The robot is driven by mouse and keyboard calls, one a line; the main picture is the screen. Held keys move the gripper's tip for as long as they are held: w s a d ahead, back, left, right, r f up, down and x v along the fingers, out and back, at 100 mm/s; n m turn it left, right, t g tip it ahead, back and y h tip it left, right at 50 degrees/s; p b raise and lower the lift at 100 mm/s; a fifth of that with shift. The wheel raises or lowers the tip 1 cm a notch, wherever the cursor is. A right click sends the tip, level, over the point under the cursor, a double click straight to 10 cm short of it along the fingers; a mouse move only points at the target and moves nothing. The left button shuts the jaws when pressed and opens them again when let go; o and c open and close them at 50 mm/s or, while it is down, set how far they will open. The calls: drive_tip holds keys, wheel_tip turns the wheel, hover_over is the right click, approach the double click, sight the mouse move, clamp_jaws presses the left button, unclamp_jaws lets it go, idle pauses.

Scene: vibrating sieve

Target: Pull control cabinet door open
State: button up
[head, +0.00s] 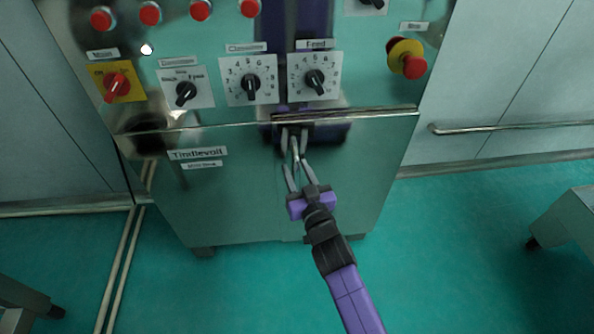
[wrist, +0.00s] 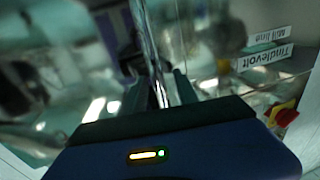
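The control cabinet (head: 240,200) is green and stands in front of me in the head view. Its lower front carries a "Tindlevoll" label (head: 198,153), which also shows in the wrist view (wrist: 268,57). A shiny metal strip (head: 360,114) runs along the top of the lower front. My gripper (head: 294,133) reaches up to this strip near the middle of the cabinet. In the wrist view a bright metal strip (wrist: 152,50) runs between my two fingers, which stand apart on either side of it. The lower front looks closed. The fingertip contact is hard to make out.
Above the strip are dial knobs (head: 250,86), a red-on-yellow switch (head: 117,83) and a red stop button (head: 413,67). A wall rail (head: 500,128) lies to the right. The green floor (head: 450,230) in front is mostly clear.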

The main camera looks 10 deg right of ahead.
clamp_jaws()
idle(1.3)
